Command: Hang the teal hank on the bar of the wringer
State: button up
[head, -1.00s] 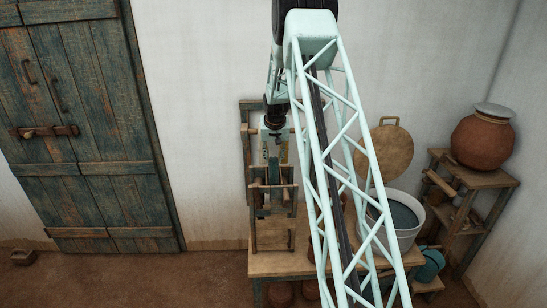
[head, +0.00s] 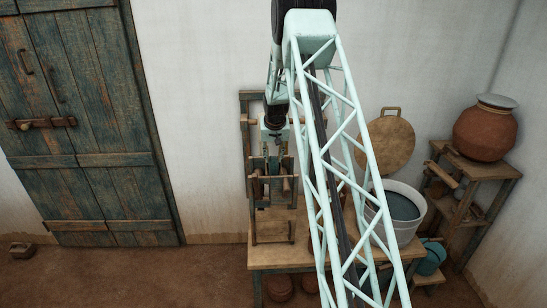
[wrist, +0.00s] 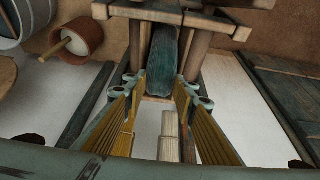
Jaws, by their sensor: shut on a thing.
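The teal hank (wrist: 163,62) is a dark teal strip between my gripper's fingertips (wrist: 163,88) in the wrist view. The yellow-padded fingers stand apart on either side of it, holding it. The wooden wringer (head: 273,230) stands on a low table against the white wall. In the head view my gripper (head: 275,135) is at the upper part of the wringer's frame, pointing down. A wooden cross-piece (wrist: 160,12) of the frame lies beyond the hank in the wrist view. Whether the hank touches the bar is unclear; my arm and the frame hide part of this.
The table (head: 268,258) also carries a pale tub (head: 409,234) of dark liquid on the right. A round woven tray (head: 386,152) leans on the wall behind. A clay pot (head: 484,135) stands on a shelf at the right.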

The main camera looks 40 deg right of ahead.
jog(key=shift+f, duration=0.15)
jog(key=o, duration=0.9)
jog(key=shift+o, duration=0.6)
jog(key=shift+o, duration=1.4)
jog(key=shift+r+p, duration=0.6)
jog(key=shift+r, duration=2.4)
